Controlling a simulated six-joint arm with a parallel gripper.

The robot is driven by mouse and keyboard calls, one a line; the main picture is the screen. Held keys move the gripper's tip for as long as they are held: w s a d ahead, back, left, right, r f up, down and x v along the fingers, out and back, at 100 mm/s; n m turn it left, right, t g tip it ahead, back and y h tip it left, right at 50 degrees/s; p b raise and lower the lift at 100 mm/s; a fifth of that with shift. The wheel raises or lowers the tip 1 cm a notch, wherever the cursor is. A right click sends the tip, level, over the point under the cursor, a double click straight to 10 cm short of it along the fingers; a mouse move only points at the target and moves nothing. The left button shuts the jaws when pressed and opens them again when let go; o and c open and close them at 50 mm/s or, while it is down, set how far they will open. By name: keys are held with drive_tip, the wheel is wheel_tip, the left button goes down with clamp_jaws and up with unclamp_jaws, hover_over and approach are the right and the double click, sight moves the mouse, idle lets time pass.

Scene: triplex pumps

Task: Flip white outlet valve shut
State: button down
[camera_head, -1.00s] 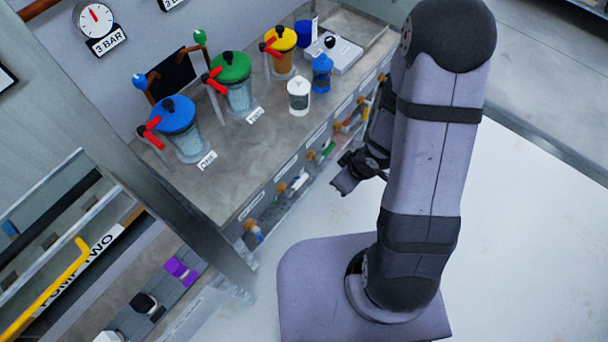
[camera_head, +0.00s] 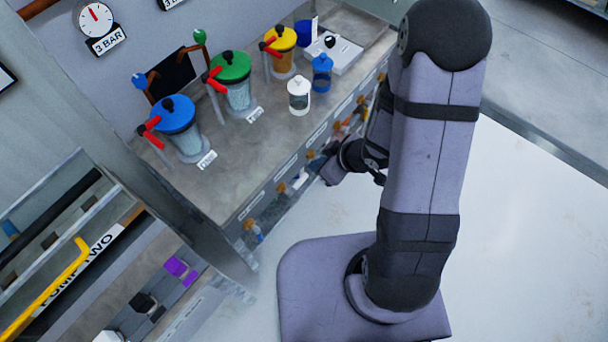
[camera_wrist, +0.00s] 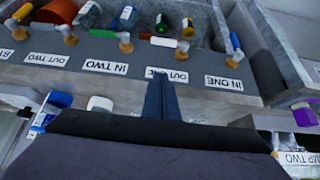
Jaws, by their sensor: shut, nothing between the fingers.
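The white outlet valve handle (camera_wrist: 163,41) sits on a brass fitting (camera_wrist: 183,46) above the OUT ONE label, at the bench's front edge. It points left, roughly along the edge, in the wrist view. In the head view the white handle (camera_head: 300,180) shows low on the bench front. My gripper (camera_wrist: 161,82) is shut and empty, with its fingers pointing toward the bench front just below the white handle. They partly cover the OUT ONE label and appear apart from the handle. My gripper (camera_head: 328,174) is close to the bench front in the head view.
A blue handle (camera_wrist: 234,40) stands right of the white one, above IN ONE. Lidded jars, including a blue-lidded one (camera_head: 175,115), stand on the bench top (camera_head: 232,165). Floor in front is clear.

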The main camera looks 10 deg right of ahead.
hover_over(304, 176)
drive_tip(key=s, duration=0.2)
drive_tip(key=f, duration=0.9)
drive_tip(key=shift+w+a+f+b, duration=0.2)
drive_tip(key=shift+a+f+b, duration=0.05)
drive_tip(key=shift+a+b, duration=0.1)
drive_tip(key=shift+s+d+f, duration=0.1)
drive_tip(key=shift+d+f, duration=0.05)
drive_tip(key=shift+f, duration=0.45)
drive_tip(key=shift+s+d+f, duration=0.1)
drive_tip(key=shift+f, duration=0.45)
drive_tip(key=shift+w+p, duration=0.1)
drive_tip(key=shift+p, duration=0.3)
